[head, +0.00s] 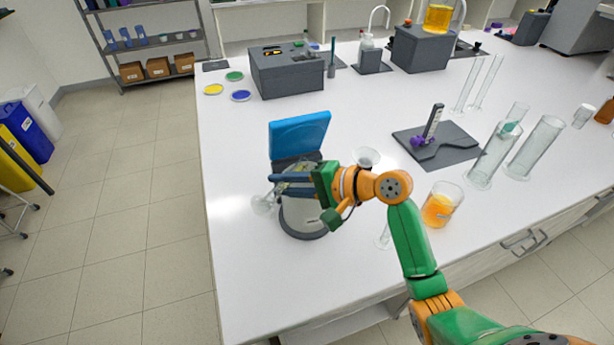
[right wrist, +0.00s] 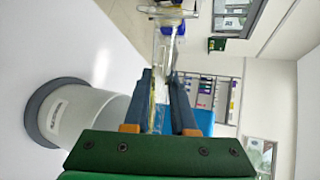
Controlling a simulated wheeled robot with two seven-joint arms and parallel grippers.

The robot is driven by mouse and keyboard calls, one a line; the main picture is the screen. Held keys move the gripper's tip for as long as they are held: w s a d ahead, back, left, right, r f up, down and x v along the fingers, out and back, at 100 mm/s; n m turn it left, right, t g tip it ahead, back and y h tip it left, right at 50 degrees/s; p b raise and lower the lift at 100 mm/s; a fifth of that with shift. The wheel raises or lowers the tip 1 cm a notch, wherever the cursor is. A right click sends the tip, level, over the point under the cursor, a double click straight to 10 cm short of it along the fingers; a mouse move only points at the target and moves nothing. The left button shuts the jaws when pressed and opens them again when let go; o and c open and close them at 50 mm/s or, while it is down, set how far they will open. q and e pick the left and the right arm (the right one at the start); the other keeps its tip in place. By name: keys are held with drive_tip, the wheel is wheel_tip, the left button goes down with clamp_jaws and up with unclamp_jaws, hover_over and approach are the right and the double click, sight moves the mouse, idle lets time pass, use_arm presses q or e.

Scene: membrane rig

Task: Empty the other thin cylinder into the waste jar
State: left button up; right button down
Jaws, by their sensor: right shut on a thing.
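My right gripper (head: 278,186) is shut on a clear thin cylinder (head: 265,202), just above the waste jar (head: 302,218). The cylinder is tilted, its foot out to the left of the jar. Its mouth is partly hidden by the fingers, so I cannot tell if anything is flowing out. The jar is pale with a dark base, and its blue lid (head: 298,135) stands open behind. In the right wrist view the cylinder (right wrist: 166,40) lies between the fingers (right wrist: 161,85), with a yellowish strip beside one finger and the jar (right wrist: 85,118) at left. My left gripper is not in view.
Another small clear cylinder (head: 384,238) stands partly hidden by my right arm. A beaker of orange liquid (head: 440,206) is to the right of the arm. Large glass cylinders (head: 492,158) stand farther right. The table left of the jar is clear.

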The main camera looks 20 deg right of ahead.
drive_tip(key=shift+s+a+r, duration=0.15)
drive_tip(key=shift+r, duration=0.05)
drive_tip(key=shift+r+m, duration=0.2)
drive_tip(key=shift+m, duration=0.1)
drive_tip(key=shift+w+d+r+m+g+y, duration=0.2)
drive_tip(key=shift+r+m+g+y, duration=0.15)
drive_tip(key=shift+r+m, duration=0.1)
drive_tip(key=shift+w+d+r+m+g+y, duration=0.15)
drive_tip(key=shift+w+r+m+g+y, duration=0.1)
drive_tip(key=shift+r+m+y, duration=0.15)
drive_tip(key=shift+w+d+r+m+g+y, duration=0.15)
drive_tip(key=shift+w+d+r+m+y, duration=0.1)
drive_tip(key=shift+r+m, duration=0.2)
drive_tip(key=shift+w+d+r+m+g+y, duration=0.2)
drive_tip(key=shift+r+m, duration=0.15)
drive_tip(key=shift+m, duration=0.15)
drive_tip(key=shift+w+d+r+m+y, duration=0.6)
drive_tip(key=shift+r+m, duration=0.05)
drive_tip(key=shift+m, duration=0.35)
drive_tip(key=shift+s+r+p, duration=0.1)
drive_tip(key=shift+p, duration=0.25)
